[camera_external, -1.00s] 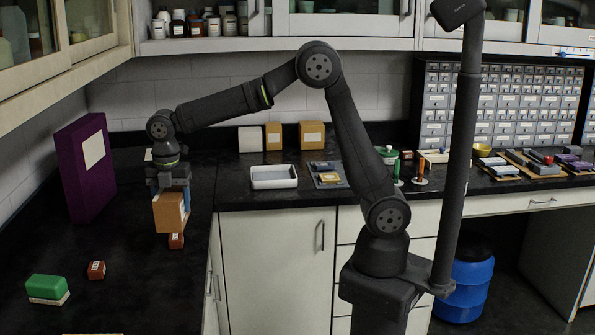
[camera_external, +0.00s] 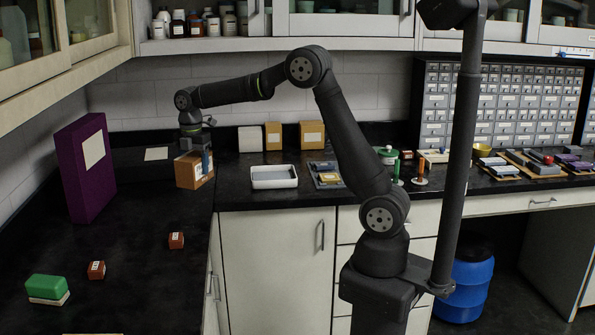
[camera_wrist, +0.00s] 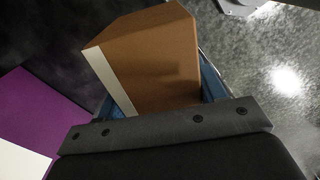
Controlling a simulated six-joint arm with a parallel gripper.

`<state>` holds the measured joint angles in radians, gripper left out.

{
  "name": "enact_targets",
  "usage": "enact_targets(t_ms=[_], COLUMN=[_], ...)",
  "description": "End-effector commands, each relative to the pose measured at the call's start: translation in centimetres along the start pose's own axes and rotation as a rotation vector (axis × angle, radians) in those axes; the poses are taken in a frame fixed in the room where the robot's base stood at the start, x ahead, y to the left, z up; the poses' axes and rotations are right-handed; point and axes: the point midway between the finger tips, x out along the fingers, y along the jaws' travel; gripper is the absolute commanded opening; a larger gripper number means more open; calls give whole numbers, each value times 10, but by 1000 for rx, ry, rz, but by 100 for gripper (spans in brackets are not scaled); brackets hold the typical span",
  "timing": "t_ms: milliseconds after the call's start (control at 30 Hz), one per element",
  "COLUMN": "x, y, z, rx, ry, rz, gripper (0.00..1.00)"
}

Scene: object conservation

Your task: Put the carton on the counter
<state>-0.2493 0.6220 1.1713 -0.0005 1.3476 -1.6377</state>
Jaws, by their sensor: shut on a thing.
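The carton (camera_external: 186,178) is an orange-brown box with a pale label. It is near the back of the left counter (camera_external: 135,225), left of the white tray. My gripper (camera_external: 195,160) is above it and shut on it. In the wrist view the carton (camera_wrist: 160,62) shows tilted, with a pale strip along one side. The blue fingers of my gripper (camera_wrist: 160,98) are on either side of it. I cannot tell whether its underside touches the counter or is slightly above it.
A tall purple box (camera_external: 88,170) stands left; it also shows in the wrist view (camera_wrist: 45,115). A white tray (camera_external: 274,184) is right. The middle of the left counter is clear.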

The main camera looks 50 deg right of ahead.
Motion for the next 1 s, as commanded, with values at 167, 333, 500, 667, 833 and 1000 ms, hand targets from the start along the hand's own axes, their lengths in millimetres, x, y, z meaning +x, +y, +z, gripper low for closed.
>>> enact_targets(t_ms=[167,333,500,667,833,1000], x=[-2,-3,-3,-3,-3,-3], y=[3,-5,-21,-45,-78,-120], z=[80,152,224,291,359,423], rx=[114,215,315,411,511,612], ry=[0,-1,-1,-1,-2,-2], rz=[2,3,3,2,2,2], gripper=[9,9,9,9,9,9])
